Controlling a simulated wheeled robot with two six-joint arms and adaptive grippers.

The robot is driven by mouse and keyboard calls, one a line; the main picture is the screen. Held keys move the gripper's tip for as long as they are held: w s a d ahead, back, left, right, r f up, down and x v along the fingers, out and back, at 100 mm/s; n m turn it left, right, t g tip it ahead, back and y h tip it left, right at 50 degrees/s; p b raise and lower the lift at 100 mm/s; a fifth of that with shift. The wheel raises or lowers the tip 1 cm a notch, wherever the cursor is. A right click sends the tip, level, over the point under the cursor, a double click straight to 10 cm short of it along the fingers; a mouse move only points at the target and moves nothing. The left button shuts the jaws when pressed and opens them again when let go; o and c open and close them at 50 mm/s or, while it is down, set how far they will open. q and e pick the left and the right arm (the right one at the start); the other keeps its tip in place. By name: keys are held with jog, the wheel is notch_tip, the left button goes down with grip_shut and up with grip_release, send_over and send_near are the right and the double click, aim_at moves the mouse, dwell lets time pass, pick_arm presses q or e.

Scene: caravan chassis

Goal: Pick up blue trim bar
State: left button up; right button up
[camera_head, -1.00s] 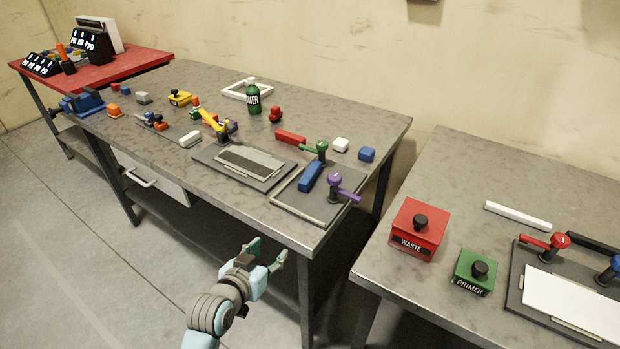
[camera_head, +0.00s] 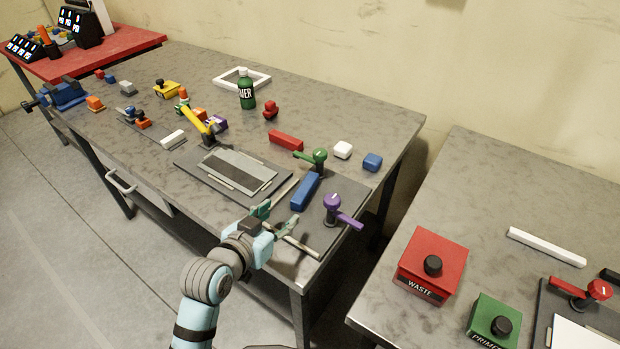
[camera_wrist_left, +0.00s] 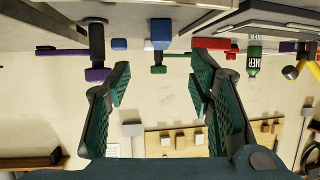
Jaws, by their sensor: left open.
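The blue trim bar (camera_head: 305,191) lies on a dark fixture plate (camera_head: 345,186) near the right end of the grey workbench, between a green-topped clamp (camera_head: 317,160) and a purple-topped clamp (camera_head: 335,208). My left gripper (camera_head: 280,216) is open and empty at the bench's front edge, just short of the bar and apart from it. In the upside-down left wrist view, the blue bar (camera_wrist_left: 161,33) shows end-on between the spread fingers (camera_wrist_left: 160,85), farther off. My right gripper is in neither view.
A red bar (camera_head: 286,141), a white block (camera_head: 343,150) and a blue block (camera_head: 372,162) lie behind the plate. A grey panel fixture (camera_head: 190,160) is to the left. A second table with a red waste box (camera_head: 432,262) stands right, across a gap.

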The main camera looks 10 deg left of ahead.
pick_arm(q)
jog(key=b, duration=0.2)
send_near(300, 193)
jog(key=x, duration=0.3)
jog(key=shift+d+f, duration=0.3)
jog(key=shift+f, duration=0.05)
jog(key=b+x, duration=0.1)
jog(key=x, duration=0.6)
jog(key=shift+w+a+r, duration=0.1)
jog(key=shift+a+r, duration=0.1)
jog(key=shift+r, duration=0.1)
jog(key=shift+c, duration=1)
grip_shut()
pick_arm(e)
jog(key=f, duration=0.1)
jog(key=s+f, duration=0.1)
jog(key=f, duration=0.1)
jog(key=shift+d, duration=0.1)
